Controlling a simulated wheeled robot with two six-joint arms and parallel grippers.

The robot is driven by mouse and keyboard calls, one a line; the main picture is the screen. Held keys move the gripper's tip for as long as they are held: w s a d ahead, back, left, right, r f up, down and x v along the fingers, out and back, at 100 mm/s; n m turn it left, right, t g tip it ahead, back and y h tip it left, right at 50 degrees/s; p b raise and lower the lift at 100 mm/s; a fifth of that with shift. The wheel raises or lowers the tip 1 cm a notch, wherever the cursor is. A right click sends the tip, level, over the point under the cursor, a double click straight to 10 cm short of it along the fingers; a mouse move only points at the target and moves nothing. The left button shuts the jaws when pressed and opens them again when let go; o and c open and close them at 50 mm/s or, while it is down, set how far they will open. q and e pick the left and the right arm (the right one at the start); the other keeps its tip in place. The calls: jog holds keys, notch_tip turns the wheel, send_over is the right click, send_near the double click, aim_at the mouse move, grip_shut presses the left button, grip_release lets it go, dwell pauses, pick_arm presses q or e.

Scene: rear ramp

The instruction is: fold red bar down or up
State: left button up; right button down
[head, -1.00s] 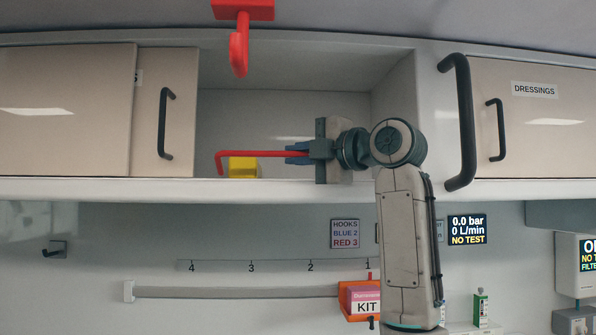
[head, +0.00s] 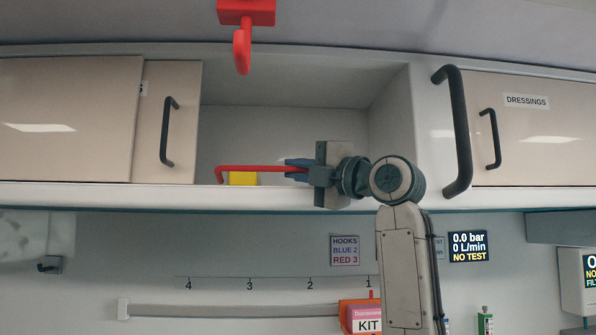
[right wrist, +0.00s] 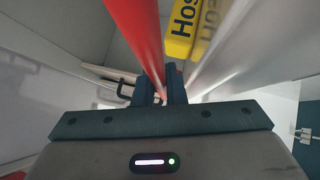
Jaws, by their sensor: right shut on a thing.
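The red bar (head: 255,169) is a thin rod with a bent-down left end, level in front of the open overhead cupboard. My right gripper (head: 293,168) is shut on the bar's right end, just above the cupboard's front edge. In the right wrist view the bar (right wrist: 135,35) runs up and left from the gripper (right wrist: 160,88). A red hook (head: 242,50) hangs from a red block on the ceiling, above the bar and apart from it. My left gripper is not in view.
A yellow object (head: 242,179) sits in the cupboard just below the bar; its lettering (right wrist: 186,25) shows in the wrist view. Closed doors with dark handles flank the opening, and a large black handle (head: 457,130) stands right of my arm. An orange kit holder (head: 347,318) is below.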

jog(key=c, duration=1.5)
grip_release()
jog(key=shift+r, duration=0.1)
jog(key=shift+r+p, duration=0.2)
jog(key=shift+p, duration=0.2)
jog(key=r+m+g+h+p, duration=0.1)
jog(key=p, duration=0.2)
jog(key=w+r+m+g+h+p, duration=0.1)
jog(key=m+p, duration=0.1)
jog(key=p, duration=0.2)
jog(key=w+r+m+g+h+p, duration=0.1)
jog(key=m+p, duration=0.1)
jog(key=p, duration=0.2)
jog(key=shift+r, duration=0.1)
jog(key=shift+s+d+f+g+h+b, duration=0.15)
jog(key=shift+s+d+b, duration=0.2)
jog(key=shift+d+b, duration=0.1)
jog(key=shift+s+d+f+g+h+b, duration=0.1)
jog(key=shift+s+d+g+h+b, duration=0.05)
jog(key=shift+s+d+b, duration=0.25)
jog(key=b+v, duration=0.3)
jog(key=v, duration=0.5)
jog(key=shift+s+d+r, duration=0.15)
jog(key=shift+d+r, duration=0.05)
